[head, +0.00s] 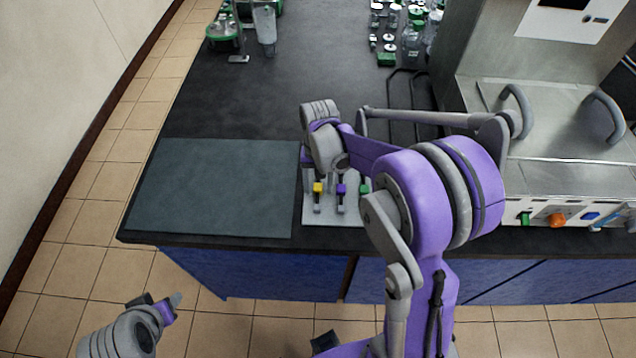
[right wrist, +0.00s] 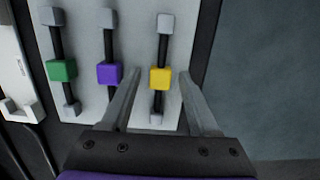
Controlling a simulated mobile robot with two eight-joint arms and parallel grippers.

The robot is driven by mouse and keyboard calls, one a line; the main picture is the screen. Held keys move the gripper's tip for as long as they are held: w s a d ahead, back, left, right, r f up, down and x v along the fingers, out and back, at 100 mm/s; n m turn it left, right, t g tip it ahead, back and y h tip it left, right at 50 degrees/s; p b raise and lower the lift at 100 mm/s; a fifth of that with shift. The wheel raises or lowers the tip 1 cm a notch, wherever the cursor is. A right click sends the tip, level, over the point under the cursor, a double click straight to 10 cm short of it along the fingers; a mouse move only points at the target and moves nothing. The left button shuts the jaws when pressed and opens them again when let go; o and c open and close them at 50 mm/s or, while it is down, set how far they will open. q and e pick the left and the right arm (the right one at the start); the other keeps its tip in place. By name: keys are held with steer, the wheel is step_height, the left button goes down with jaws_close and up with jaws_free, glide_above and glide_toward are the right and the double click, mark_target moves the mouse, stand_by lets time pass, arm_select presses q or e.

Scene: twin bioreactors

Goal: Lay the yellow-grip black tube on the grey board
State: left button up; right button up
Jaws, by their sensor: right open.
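The yellow-grip black tube (head: 317,190) lies on a light tray (head: 306,214) on the bench, to the right of the grey board (head: 215,188). In the right wrist view the tube (right wrist: 161,78) has grey ends and a yellow block at its middle. My right gripper (right wrist: 157,74) is open, its two fingers on either side of the yellow block with gaps visible. Whether the fingers are at the tube's height I cannot tell. The grey board is flat and bare; it also shows in the right wrist view (right wrist: 265,80). My left gripper (head: 165,303) is low at the left, away from the bench; its jaws are unclear.
A purple-grip tube (head: 341,191) and a green-grip tube (head: 364,189) lie beside the yellow one on the tray. A steel machine (head: 545,110) stands at the right. Glassware (head: 412,38) and a green-based device (head: 223,35) are at the back. The bench behind the board is clear.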

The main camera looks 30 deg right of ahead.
mark_target(318, 183)
steer(key=shift+r, duration=0.15)
steer(key=shift+r, duration=0.3)
step_height(318, 183, up, 11)
steer(key=w, duration=0.1)
steer(key=s+a+f+n+t, duration=0.1)
steer(key=s+a+n+t, duration=0.2)
steer(key=s, duration=0.4)
steer(key=s+a+f+n+t+p, duration=0.1)
steer(key=s+a+n+t, duration=0.2)
steer(key=s, duration=0.4)
steer(key=shift+s+a+f+t+h, duration=0.3)
steer(key=shift+a+t+h, duration=0.1)
steer(key=shift+a+t, duration=0.1)
steer(key=shift+d, duration=0.1)
